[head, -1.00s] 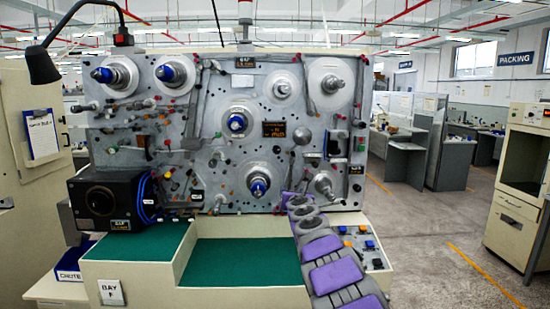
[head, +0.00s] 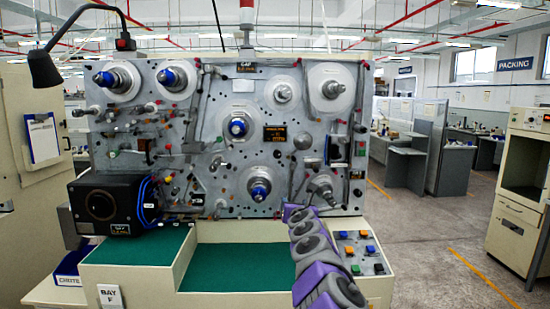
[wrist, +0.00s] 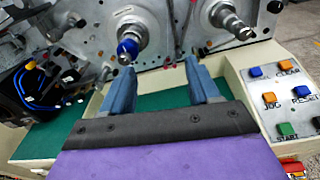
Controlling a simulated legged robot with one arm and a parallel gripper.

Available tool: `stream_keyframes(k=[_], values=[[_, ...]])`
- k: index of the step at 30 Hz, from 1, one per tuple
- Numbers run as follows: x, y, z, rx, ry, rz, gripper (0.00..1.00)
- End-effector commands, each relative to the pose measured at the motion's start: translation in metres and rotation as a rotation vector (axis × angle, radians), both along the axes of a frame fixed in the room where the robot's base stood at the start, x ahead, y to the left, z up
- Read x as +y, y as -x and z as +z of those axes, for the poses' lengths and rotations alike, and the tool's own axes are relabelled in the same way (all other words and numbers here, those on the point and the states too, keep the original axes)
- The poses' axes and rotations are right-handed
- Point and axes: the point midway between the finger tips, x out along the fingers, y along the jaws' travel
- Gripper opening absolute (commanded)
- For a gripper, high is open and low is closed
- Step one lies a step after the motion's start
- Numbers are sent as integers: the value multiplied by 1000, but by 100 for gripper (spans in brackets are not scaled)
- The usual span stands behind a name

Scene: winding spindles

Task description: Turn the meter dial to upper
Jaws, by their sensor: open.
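The winding machine's grey panel (head: 215,165) faces me, with spindles, knobs and small dark displays. A dark display with amber marks (head: 275,133) sits right of the middle spindle, and a round grey knob (head: 303,141) is just right of it. I cannot read the labels or tell for certain which part is the meter dial. My gripper (wrist: 160,72) is open and empty in the wrist view. Its two blue fingers point toward the lower panel, below a blue-capped spindle (wrist: 130,47) and a bare metal spindle (wrist: 228,20). In the head view my arm hides the fingers.
A button box (head: 358,252) with coloured buttons stands right of my arm; its JOG and RESET buttons show in the wrist view (wrist: 285,98). A green ledge (head: 235,265) lies below the panel. A black box (head: 105,205) is at left. Floor at right is clear.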

Motion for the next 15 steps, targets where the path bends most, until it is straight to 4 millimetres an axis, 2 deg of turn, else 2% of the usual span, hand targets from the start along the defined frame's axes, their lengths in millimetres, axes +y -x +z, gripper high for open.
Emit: stream_keyframes(k=[3,15], values=[[-2,7,5,-4,4,-4,61],[1,22,2,-2,4,-4,61]])
